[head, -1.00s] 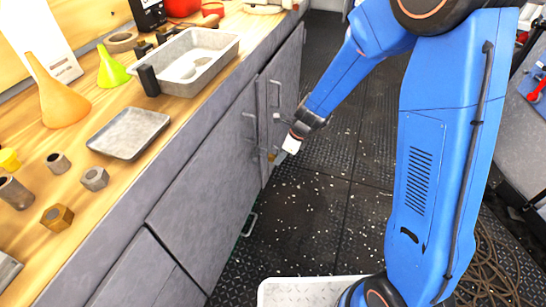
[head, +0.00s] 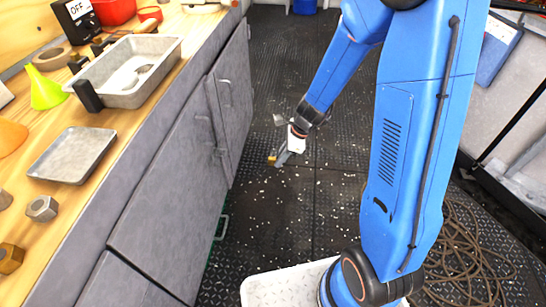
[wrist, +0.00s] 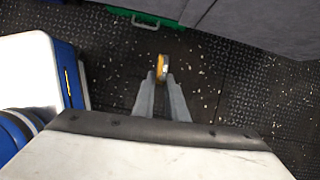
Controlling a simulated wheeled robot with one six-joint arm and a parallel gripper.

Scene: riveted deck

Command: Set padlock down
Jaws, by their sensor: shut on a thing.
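The padlock (wrist: 162,68) shows in the wrist view as a small yellow-and-grey piece between the tips of my gripper (wrist: 163,80). In the head view the padlock (head: 271,160) is a small yellowish spot at the end of my gripper (head: 278,158). My gripper is shut on it and points downward over the dark deck, to the right of the grey cabinet doors. The padlock's shackle is too small to make out. I cannot tell its exact height above the deck.
The workbench (head: 107,205) with grey cabinets runs along the left, holding a metal tray (head: 73,156) and a deeper pan (head: 170,62). A coiled hose (head: 455,255) lies at the right. The speckled deck (head: 290,210) around my gripper is clear.

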